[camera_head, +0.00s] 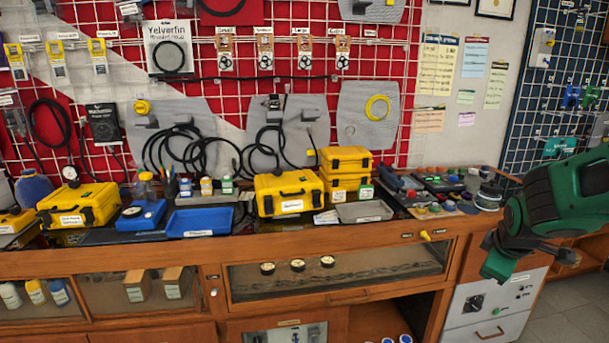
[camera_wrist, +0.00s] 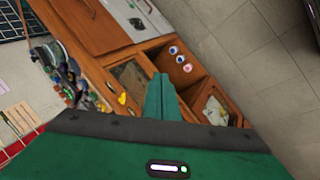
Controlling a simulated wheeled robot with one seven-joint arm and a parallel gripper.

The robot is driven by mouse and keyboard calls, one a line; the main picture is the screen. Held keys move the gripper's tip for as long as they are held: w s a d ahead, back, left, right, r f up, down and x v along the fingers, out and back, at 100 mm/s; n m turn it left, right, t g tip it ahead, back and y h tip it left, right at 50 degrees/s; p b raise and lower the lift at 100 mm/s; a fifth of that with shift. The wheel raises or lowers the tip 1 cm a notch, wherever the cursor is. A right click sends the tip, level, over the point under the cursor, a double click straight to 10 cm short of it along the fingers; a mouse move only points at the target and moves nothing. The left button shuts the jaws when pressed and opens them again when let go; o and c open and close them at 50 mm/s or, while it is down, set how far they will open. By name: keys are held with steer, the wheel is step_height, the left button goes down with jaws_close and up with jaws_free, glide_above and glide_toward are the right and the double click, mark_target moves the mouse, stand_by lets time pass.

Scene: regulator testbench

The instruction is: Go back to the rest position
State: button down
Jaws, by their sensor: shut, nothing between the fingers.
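My gripper (camera_head: 497,262) is green with dark parts. In the head view it hangs at the right, in front of the right end of the wooden workbench (camera_head: 200,262) and over the white drawer panel below it. It is shut and empty. In the wrist view the gripper's green fingers (camera_wrist: 162,98) are together and point toward the bench front and its open shelves. They appear apart from the bench, with nothing between them.
Yellow cases (camera_head: 289,194), a blue tray (camera_head: 199,222) and a grey tray (camera_head: 364,211) stand on the bench top. Small parts (camera_head: 450,190) crowd its right end. A yellow knob (camera_head: 426,236) sticks out of the bench front. Free floor (camera_head: 567,320) lies at the lower right.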

steer(key=s+a+m+g+y, duration=0.1)
steer(key=s+m+g, duration=0.2)
steer(key=s+m, duration=0.4)
steer(key=s+a+r+m+g+y, duration=0.1)
steer(key=s+m, duration=0.7)
steer(key=s, duration=1.2)
steer(key=shift+s+r+g+y, duration=0.25)
steer(key=shift+g+y, duration=0.25)
steer(key=shift+g, duration=0.6)
steer(key=shift+w+f, duration=0.3)
steer(key=shift+w, duration=0.35)
